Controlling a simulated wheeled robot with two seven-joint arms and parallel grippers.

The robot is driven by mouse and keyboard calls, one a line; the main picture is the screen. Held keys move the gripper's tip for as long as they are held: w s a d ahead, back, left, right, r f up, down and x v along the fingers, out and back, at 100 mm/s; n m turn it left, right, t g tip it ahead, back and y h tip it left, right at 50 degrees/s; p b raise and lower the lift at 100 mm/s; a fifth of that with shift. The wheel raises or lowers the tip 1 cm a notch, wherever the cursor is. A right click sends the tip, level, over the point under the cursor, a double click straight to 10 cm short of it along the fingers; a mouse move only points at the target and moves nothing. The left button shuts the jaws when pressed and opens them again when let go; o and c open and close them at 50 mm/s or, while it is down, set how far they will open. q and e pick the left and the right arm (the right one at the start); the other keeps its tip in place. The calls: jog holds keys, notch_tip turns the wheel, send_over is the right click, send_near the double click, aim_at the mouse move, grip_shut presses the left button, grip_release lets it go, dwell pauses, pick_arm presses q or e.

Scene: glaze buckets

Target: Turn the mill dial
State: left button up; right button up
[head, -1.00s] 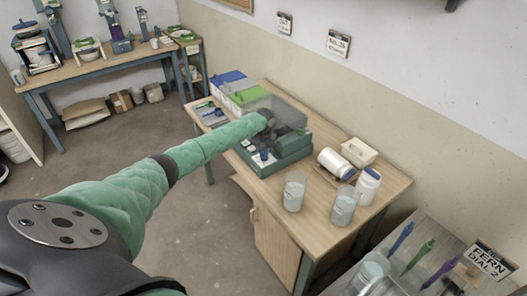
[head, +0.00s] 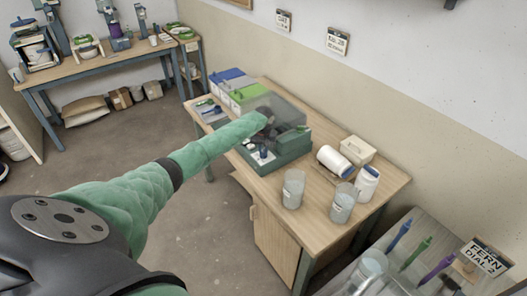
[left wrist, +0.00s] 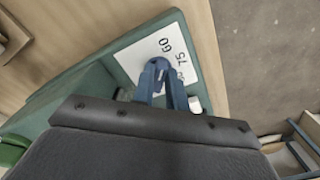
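The mill (head: 285,150) is a green machine on the wooden table, with a white panel on its front part. Its small blue dial (head: 263,153) stands on that panel. In the left wrist view the round blue dial (left wrist: 157,64) sits on the white plate marked 75 and 60. My left gripper (left wrist: 157,76) reaches over the mill, and its two blue fingers come together at the dial, with only a narrow gap between the tips. They look shut on it. The dial's pointer is mostly hidden. My right gripper is not in view.
A clear cover (head: 283,110) stands behind the dial. Blue- and green-lidded boxes (head: 240,88) are behind the mill. Two glass beakers (head: 293,188), a lying white jar (head: 334,161) and a standing bottle (head: 367,183) are to its right. Free tabletop lies in front of the beakers.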

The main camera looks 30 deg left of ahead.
aim_at(263, 152)
pick_arm(q)
jog(key=o, duration=0.3)
jog(key=shift+o, duration=0.2)
jog(key=shift+r, duration=0.1)
jog(key=shift+r+b, duration=0.25)
jog(key=shift+b, duration=0.1)
notch_tip(263, 152, up, 6)
jog(key=b, duration=0.2)
jog(key=shift+f+b, duration=0.1)
jog(key=shift+b, duration=0.3)
jog(key=shift+r, duration=0.7)
